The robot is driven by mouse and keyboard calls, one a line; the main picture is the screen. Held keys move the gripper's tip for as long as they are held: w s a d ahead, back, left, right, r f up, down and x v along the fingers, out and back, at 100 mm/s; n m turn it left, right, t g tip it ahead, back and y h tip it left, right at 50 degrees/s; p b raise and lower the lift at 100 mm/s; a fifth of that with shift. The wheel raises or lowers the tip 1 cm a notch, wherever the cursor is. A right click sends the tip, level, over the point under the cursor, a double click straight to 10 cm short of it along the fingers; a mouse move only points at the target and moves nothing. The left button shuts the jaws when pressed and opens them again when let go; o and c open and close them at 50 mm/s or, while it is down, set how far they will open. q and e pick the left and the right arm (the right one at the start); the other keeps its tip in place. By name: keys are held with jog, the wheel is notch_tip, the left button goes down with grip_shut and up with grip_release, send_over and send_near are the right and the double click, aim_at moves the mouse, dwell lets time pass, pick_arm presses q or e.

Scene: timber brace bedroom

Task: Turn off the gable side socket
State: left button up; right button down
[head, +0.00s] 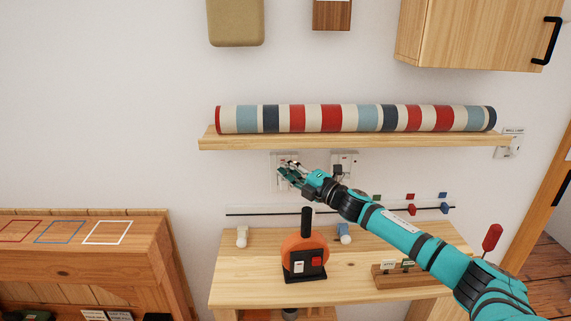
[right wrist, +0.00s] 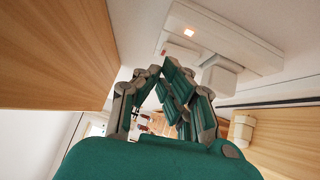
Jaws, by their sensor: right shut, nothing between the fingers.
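Two white wall sockets are under the shelf in the head view, a left one (head: 277,183) and a right one (head: 352,158). Which is the gable side one I cannot tell from any readable label. My right gripper (head: 286,172) is shut and empty, in front of the left socket and hiding much of it. Contact cannot be told. My left gripper is not in view.
A wooden shelf (head: 350,143) with a striped roll (head: 350,118) is just above the sockets. Below, a wooden table (head: 240,275) holds an orange round device (head: 303,248). A labelled wall-lamp switch (head: 508,147) is at right. The wall at left is clear.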

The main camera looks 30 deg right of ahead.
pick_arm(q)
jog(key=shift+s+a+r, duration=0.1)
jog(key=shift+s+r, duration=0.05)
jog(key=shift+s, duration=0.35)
pick_arm(e)
jog(key=shift+w+a, duration=0.1)
jog(key=shift+w, duration=0.35)
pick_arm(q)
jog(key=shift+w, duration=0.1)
pick_arm(e)
jog(key=shift+w+r, duration=0.2)
jog(key=shift+r, duration=0.2)
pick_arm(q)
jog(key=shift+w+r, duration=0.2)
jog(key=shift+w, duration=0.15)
pick_arm(e)
jog(key=shift+d+f, duration=0.1)
jog(key=shift+d, duration=0.1)
